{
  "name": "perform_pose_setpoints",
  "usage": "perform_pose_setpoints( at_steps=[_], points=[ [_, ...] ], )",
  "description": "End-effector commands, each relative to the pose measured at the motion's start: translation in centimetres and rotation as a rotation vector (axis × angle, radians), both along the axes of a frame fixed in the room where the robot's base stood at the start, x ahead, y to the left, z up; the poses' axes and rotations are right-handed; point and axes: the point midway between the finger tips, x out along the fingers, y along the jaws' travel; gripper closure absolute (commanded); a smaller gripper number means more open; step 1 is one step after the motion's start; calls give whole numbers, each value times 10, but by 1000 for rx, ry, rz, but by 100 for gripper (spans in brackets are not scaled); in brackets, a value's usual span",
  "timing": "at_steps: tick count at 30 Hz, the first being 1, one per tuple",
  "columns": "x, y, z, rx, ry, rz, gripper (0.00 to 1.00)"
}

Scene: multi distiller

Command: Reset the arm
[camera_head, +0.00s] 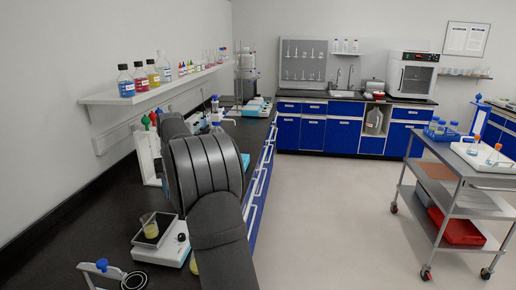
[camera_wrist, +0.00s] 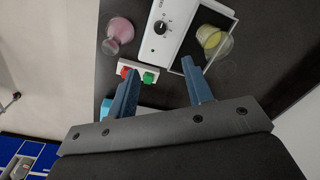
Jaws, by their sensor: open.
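My gripper (camera_wrist: 159,66) shows in the wrist view as two blue fingers spread apart, with nothing between them. They hang over the black bench. Just past the fingertips are a small white block with red and green buttons (camera_wrist: 138,72) and a white stirrer with a dial (camera_wrist: 163,28). A beaker of yellow liquid (camera_wrist: 211,38) stands on the stirrer's dark plate, and a flask with pink liquid (camera_wrist: 119,32) stands at its left. In the head view, my dark arm crosses the bench and hides my gripper. The stirrer (camera_head: 177,252) and yellow beaker (camera_head: 151,229) show left of the arm.
A wall shelf (camera_head: 155,91) with bottles runs above the bench (camera_head: 75,215) at left. A white rack with coloured tops (camera_head: 149,155) stands close to my arm. A steel cart (camera_head: 455,185) stands at right. The floor between is clear.

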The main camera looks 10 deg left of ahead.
Motion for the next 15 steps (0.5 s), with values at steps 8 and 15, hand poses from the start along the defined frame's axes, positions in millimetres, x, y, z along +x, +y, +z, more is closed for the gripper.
perform_pose_setpoints(
  at_steps=[8, 15],
  points=[
    [-2, 1, -36, -2, 3, 0, 54],
    [-3, 3, -84, -2, 3, 0, 54]
  ],
)
